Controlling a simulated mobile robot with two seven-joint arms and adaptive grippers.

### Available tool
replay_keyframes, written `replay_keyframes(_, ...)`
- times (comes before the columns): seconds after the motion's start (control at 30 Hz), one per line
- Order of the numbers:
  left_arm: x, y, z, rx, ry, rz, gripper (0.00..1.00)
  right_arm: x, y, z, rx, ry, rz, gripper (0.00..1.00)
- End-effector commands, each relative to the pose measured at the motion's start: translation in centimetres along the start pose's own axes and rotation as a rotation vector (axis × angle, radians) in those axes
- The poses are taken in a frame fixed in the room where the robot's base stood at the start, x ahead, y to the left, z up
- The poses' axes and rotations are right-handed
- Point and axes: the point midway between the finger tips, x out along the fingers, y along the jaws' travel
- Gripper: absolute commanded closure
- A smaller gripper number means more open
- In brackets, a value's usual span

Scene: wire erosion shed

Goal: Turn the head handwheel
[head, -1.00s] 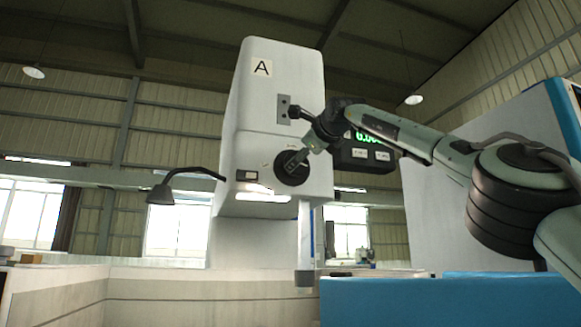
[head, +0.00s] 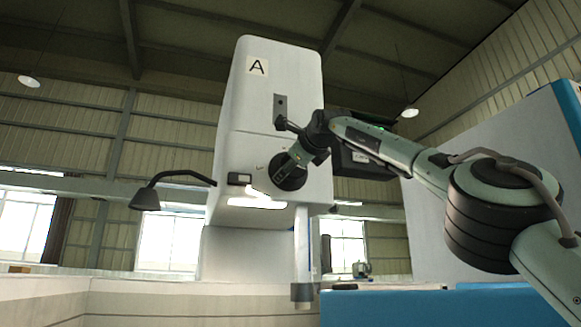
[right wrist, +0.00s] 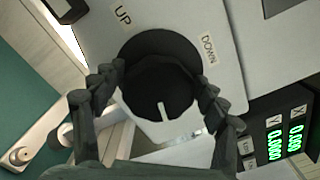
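The black round handwheel (head: 294,181) sits on the lower front of the white machine head (head: 270,100) marked A. In the right wrist view the wheel (right wrist: 160,43) fills the middle, with a pale pointer mark toward the picture's bottom. An UP label (right wrist: 123,15) and a DOWN label (right wrist: 208,47) flank it on the panel. My right gripper (head: 284,164) is at the wheel. In the wrist view its two fingers (right wrist: 160,80) lie on opposite sides of the hub and appear closed against it; the exact contact is partly hidden. My left gripper is not in view.
A digital readout (right wrist: 285,135) with green figures is close beside my right gripper. A black lamp (head: 150,195) hangs from a curved arm at left. A vertical column (head: 302,250) extends below the head, above the pale tank wall (head: 180,300). A blue panel (head: 430,305) is at lower right.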

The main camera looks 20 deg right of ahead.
Motion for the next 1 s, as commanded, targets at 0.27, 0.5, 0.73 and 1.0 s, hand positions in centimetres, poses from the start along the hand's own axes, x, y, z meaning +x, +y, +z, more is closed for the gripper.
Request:
replay_keyframes(0.27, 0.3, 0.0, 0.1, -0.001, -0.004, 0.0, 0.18, 0.0, 0.0, 0.0, 0.0, 0.0, 0.0, 0.66)
replay_keyframes(0.5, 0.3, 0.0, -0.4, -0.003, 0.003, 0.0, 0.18, 0.0, 0.0, 0.0, 0.016, 0.0, 0.0, 0.69)
replay_keyframes(0.73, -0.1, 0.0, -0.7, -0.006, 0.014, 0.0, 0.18, 0.0, 0.0, 0.0, 0.113, -0.001, 0.0, 0.69)
replay_keyframes(1.0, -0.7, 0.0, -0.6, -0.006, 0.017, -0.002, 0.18, 0.0, -0.1, 0.0, 0.337, -0.002, 0.0, 0.69)
